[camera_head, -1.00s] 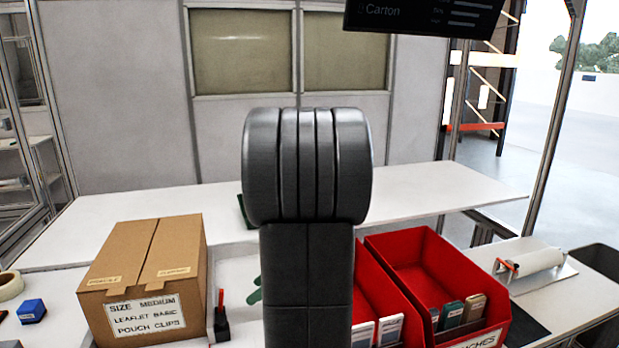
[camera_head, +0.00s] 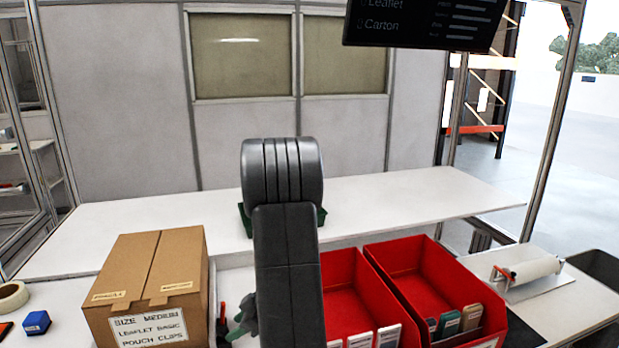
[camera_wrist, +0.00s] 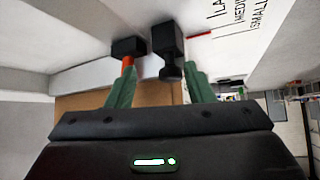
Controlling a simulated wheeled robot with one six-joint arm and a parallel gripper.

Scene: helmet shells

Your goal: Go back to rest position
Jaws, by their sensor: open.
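My gripper (camera_wrist: 160,72) is open in the wrist view, its two green fingers apart. Two black-ended tools, one with an orange shaft (camera_wrist: 128,66) and one all black (camera_wrist: 171,52), appear between or beyond the fingers; I cannot tell their exact distance. Nothing is clearly held. In the head view my arm stands upright in the middle and hides part of the bench. A small grey-green part of my gripper (camera_head: 241,318) shows low, just right of the cardboard carton (camera_head: 150,285).
Two red bins (camera_head: 430,282) with small packs stand right of my arm. A green tray (camera_head: 320,216) is partly hidden behind it. A roll holder (camera_head: 530,272) is at right, a blue block (camera_head: 37,322) at left. A screen (camera_head: 425,25) hangs above. The back bench (camera_head: 420,195) is mostly clear.

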